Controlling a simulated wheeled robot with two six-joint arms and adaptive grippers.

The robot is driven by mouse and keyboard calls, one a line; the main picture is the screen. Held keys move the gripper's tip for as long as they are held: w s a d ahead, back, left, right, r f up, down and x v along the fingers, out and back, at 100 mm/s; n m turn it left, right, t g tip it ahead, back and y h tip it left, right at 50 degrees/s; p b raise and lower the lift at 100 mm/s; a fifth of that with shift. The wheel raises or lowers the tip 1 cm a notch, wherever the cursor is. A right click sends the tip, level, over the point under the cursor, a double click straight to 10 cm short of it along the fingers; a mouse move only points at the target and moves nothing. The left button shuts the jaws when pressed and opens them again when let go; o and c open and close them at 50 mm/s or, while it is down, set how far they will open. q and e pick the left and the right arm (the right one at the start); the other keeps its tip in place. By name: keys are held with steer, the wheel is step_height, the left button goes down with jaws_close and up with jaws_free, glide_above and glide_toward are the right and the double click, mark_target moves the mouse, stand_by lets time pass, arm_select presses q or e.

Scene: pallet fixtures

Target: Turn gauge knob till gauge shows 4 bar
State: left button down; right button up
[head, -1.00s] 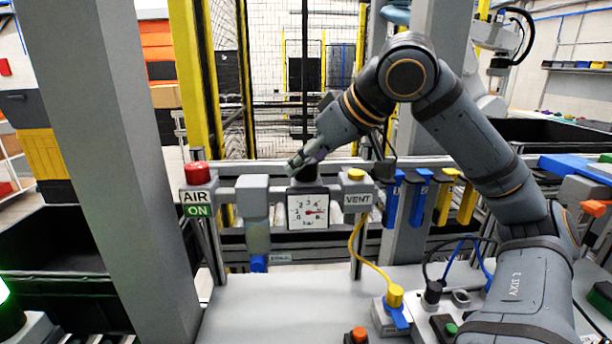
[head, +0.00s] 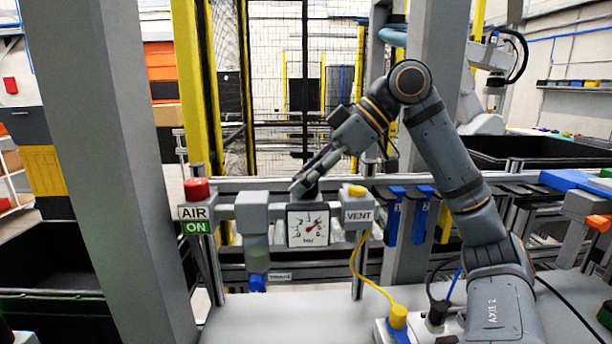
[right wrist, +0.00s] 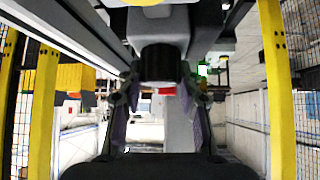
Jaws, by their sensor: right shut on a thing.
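The square white gauge (head: 308,240) hangs on the rail unit between the AIR ON sign and the VENT sign. Its red needle seems to point up and right; the numbers are too small to read surely. The dark knob sits above the gauge, mostly hidden by the gripper in the head view. In the right wrist view the knob (right wrist: 158,62) is a black cylinder between the two fingers. My right gripper (head: 306,186) comes down at a slant from the upper right and is shut on the knob. My left gripper is not in view.
A red button (head: 197,189) tops the AIR post at left. A yellow button (head: 357,191) tops the VENT unit close at right, with a yellow hose below. Blue handles (head: 394,215) hang farther right. A thick grey post (head: 105,170) stands at left.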

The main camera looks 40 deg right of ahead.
stand_by(0.5)
steer(key=o, duration=1.2)
